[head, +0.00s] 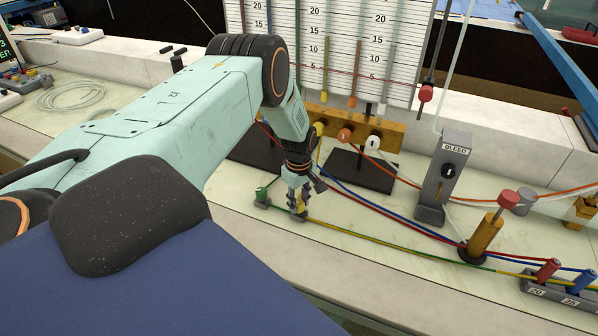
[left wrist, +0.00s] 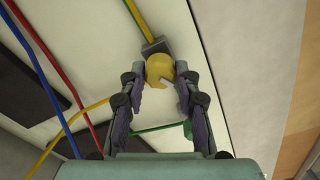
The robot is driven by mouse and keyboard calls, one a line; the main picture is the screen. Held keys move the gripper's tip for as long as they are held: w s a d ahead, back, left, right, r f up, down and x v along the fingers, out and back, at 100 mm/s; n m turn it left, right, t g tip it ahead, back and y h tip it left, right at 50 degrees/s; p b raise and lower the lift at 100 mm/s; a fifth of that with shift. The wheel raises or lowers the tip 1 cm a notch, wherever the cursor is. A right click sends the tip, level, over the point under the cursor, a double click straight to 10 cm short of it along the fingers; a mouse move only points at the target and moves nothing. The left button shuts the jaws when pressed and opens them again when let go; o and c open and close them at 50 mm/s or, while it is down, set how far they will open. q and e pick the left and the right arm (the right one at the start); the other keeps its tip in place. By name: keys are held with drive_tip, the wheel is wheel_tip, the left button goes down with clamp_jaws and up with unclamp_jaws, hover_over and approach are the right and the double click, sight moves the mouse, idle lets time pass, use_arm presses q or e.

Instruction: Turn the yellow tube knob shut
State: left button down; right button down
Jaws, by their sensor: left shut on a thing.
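The yellow tube knob (left wrist: 158,67) is a round yellow cap with a pale mark on its edge, sitting at the grey block on the yellow tube (left wrist: 143,17). My left gripper (left wrist: 162,78) points down with its two fingers closed against opposite sides of the knob. In the head view my left gripper (head: 298,202) is low over the bench, and only a little yellow of the knob (head: 300,210) shows beneath the fingers. The exact angle of the knob is hard to tell. My right gripper is not in view.
A green knob (head: 262,194) stands just left of the gripper. Behind are a gauge board (head: 345,50) and a brass manifold (head: 388,135) with coloured knobs. A grey BLEED post (head: 443,180) stands to the right. Red, blue and yellow tubes cross the bench.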

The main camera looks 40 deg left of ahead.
sight(299, 202)
use_arm(q)
drive_tip(key=shift+w+a+r, duration=0.1)
idle(0.3)
drive_tip(key=c, duration=1)
unclamp_jaws()
wheel_tip(299, 202, up, 12)
drive_tip(key=shift+f, duration=0.1)
